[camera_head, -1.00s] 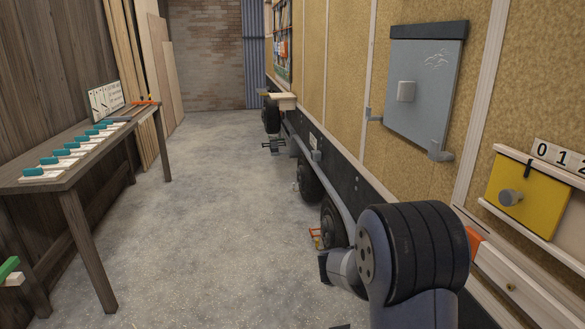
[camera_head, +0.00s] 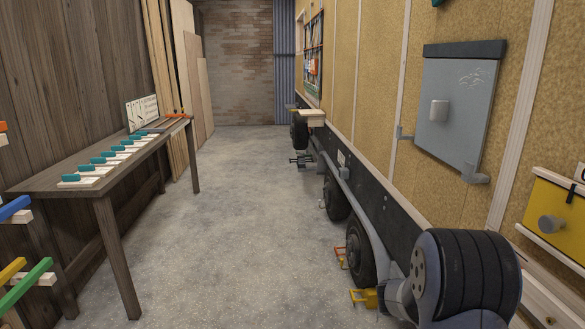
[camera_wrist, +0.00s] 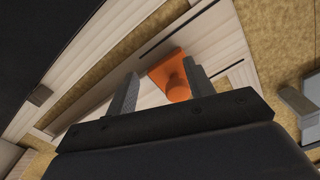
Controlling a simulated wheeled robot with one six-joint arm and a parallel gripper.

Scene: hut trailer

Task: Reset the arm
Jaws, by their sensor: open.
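My gripper (camera_wrist: 160,68) is open in the wrist view, its two dark fingers spread and empty. An orange piece with a round knob (camera_wrist: 178,88) shows beyond and between the fingers, against a pale wooden strip. I cannot tell how far it is from the fingertips, but the fingers are not closed on it. In the head view my arm's dark, ribbed joint fills the lower right, by the trailer's side. My gripper itself is hidden there.
The trailer wall (camera_head: 385,80) runs along the right, with a grey hatch (camera_head: 455,115) and a yellow panel with a knob (camera_head: 556,212). A workbench (camera_head: 50,180) with several teal-topped pieces stands left. Coloured bars (camera_head: 28,282) stick out lower left. The concrete floor (camera_head: 235,220) between is clear.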

